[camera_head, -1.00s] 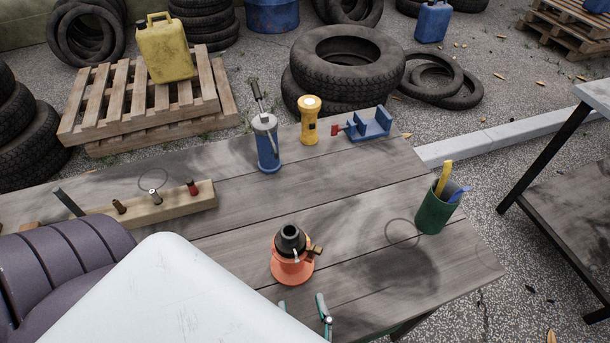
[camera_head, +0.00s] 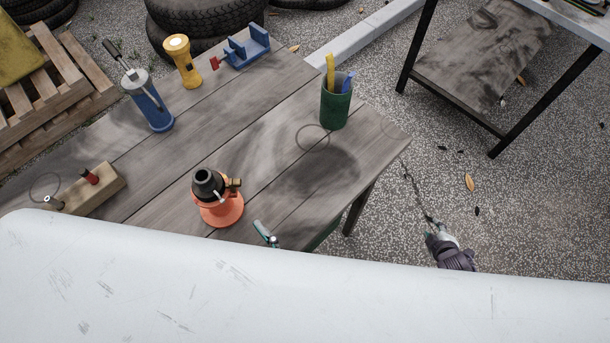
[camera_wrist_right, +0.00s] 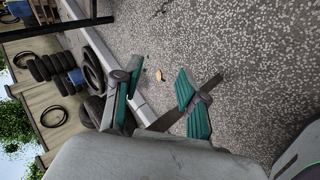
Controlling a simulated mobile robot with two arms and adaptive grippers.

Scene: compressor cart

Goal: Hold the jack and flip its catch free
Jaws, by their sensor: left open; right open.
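The jack (camera_head: 220,211) stands upright on the wooden table, with an orange flared body and a black collar on top. A small brass-coloured part and a pale lever, perhaps the catch, show on its right side. My left gripper (camera_head: 267,236) is open at the table's near edge, just right of and below the jack and apart from it; my white body hides most of it. My right gripper (camera_head: 434,227) is beyond the table's right side, over the gravel. In the right wrist view its teal fingers (camera_wrist_right: 160,98) are spread with nothing between them.
On the table (camera_head: 250,150) are a wooden block (camera_head: 103,190) with plugs, a blue canister (camera_head: 150,108), a yellow torch (camera_head: 184,63), a blue bracket (camera_head: 248,47) and a green cup (camera_head: 335,106). Another table (camera_head: 480,60) stands at the upper right, with gravel between.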

